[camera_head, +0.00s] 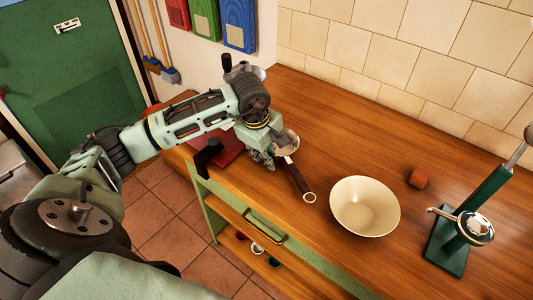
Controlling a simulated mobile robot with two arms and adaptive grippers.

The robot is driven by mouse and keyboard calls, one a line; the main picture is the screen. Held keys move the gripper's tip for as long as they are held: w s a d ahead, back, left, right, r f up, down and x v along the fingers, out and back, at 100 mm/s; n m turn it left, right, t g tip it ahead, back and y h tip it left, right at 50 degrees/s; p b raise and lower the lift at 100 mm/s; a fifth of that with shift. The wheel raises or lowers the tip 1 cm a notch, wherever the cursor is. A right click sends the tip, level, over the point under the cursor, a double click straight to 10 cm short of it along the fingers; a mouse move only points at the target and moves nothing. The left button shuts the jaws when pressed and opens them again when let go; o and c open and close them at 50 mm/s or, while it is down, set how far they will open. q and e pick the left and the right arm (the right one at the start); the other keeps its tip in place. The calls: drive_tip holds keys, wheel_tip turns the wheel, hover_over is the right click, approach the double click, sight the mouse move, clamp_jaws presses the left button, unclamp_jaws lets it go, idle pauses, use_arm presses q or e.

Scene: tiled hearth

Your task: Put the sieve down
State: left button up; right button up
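What looks like the sieve, with a small round metal head (287,142) and a dark handle ending in a pale ring, is at the left part of the wooden worktop (345,125). Its handle points toward the front edge. My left gripper (264,158) is right beside the head, low over the worktop and pointing down. Its fingertips are partly hidden, so I cannot tell whether it is shut on the sieve or whether the sieve rests on the wood. My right gripper is not in view.
A cream bowl (365,206) stands right of the sieve handle. A green stand (477,205) with a metal part is at the right. A dark red board (222,147) lies under my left arm. The back middle is clear.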

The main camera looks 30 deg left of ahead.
use_arm(q)
drive_tip(key=shift+r, duration=0.1)
drive_tip(key=shift+r, duration=0.2)
drive_tip(key=b+v, duration=0.1)
drive_tip(key=v, duration=1)
drive_tip(key=shift+r, duration=0.35)
drive_tip(key=shift+s+f, duration=0.15)
drive_tip(key=shift+s, duration=0.05)
